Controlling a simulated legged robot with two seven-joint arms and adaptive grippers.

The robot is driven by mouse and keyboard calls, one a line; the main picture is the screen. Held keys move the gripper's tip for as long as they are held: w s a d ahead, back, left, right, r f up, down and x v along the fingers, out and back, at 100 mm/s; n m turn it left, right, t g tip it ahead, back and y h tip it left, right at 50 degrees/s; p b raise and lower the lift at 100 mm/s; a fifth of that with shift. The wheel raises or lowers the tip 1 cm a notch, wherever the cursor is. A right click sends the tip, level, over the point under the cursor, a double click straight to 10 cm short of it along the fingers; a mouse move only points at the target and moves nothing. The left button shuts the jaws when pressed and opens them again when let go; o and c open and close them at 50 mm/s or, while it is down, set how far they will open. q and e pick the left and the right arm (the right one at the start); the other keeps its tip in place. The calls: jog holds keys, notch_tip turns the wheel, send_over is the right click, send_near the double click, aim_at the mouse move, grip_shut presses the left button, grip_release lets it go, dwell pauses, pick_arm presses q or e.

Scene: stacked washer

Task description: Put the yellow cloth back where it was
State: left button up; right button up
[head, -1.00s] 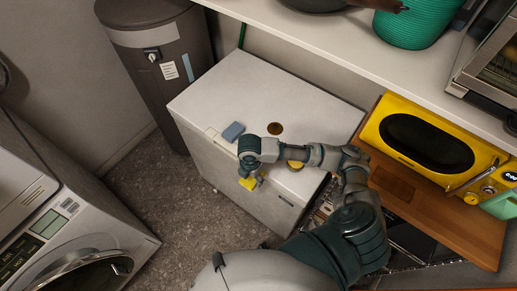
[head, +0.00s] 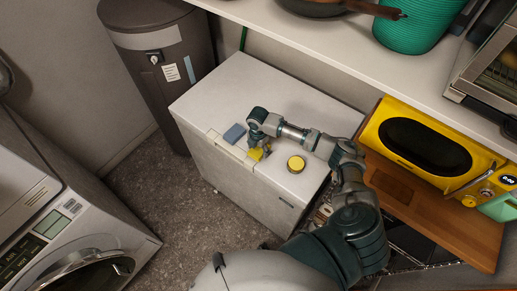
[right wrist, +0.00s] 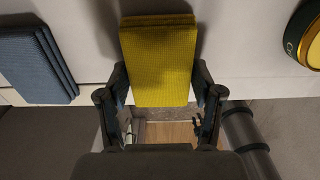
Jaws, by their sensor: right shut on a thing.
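The yellow cloth (head: 256,154) is a folded pad between the fingers of my right gripper (head: 260,146), over the front edge of the white chest's lid. In the right wrist view the cloth (right wrist: 158,55) is flat and folded in layers, with a finger of the gripper (right wrist: 160,88) pressed on each side. I cannot tell whether it touches the lid. A folded blue cloth (head: 234,133) lies on the lid just left of the gripper; it also shows in the right wrist view (right wrist: 35,65). My left gripper is not in view.
The white chest (head: 240,85) has a round yellow-topped tin (head: 296,164) right of the gripper. A dark bin (head: 155,70) stands behind left, a washer (head: 75,235) at front left. A yellow microwave (head: 430,145) stands at right. A shelf (head: 340,45) overhangs the back.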

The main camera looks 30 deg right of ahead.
aim_at(258, 149)
jog(key=shift+f, duration=0.2)
jog(key=o, duration=1)
notch_tip(258, 149, up, 12)
jog(key=shift+r+b, duration=0.1)
jog(key=shift+b, duration=0.25)
